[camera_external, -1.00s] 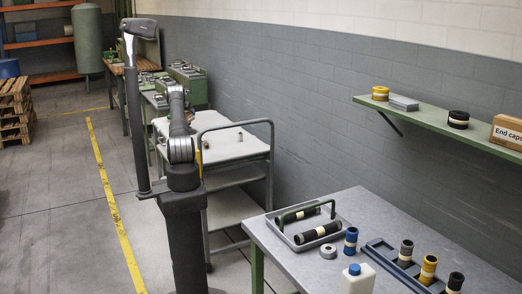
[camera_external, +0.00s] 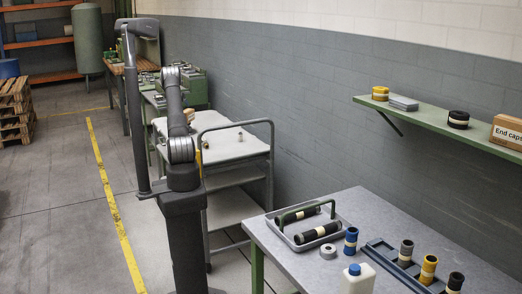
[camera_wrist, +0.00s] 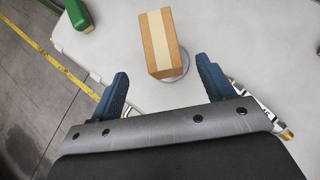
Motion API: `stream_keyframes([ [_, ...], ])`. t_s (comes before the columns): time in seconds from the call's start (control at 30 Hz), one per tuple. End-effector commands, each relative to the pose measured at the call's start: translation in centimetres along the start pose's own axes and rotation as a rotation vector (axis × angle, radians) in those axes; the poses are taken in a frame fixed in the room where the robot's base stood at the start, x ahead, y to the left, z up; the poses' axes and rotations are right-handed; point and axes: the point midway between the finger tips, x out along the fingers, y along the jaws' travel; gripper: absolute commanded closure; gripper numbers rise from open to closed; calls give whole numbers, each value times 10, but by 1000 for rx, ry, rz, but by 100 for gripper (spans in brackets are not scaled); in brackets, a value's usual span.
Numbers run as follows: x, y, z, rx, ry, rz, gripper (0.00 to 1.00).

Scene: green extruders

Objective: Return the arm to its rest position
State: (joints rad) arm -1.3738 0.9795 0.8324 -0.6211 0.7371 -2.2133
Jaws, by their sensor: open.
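My gripper (camera_wrist: 162,70) shows in the wrist view with its two blue fingers spread wide and nothing between them. It is over a pale cart top (camera_wrist: 225,25). A small brown cardboard box (camera_wrist: 157,45) with a pale tape strip lies beyond the fingertips, apart from them, with part of a round grey thing beside its lower end. In the external view my arm stands upright in front of the cart and mostly hides my gripper.
The cart's rail (camera_external: 272,150) rises beside my arm. A wall shelf (camera_external: 430,112) is above. A green object (camera_wrist: 75,14) shows at the wrist view's top left.

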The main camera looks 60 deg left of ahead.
Motion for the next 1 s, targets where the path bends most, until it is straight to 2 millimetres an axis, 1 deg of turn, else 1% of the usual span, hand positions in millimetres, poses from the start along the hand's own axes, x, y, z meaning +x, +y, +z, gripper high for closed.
stream_keyframes([
  [0.03,-9,0,0,-1,-1,1,26],
  [0.1,8,-1,-2,0,3,-2,26],
  [0.4,54,-1,-1,1,1,-2,26],
  [0.9,118,-1,-2,1,1,-1,26],
  [0.93,114,0,1,1,-2,1,26],
  [1.0,101,0,14,3,-5,2,26],
])
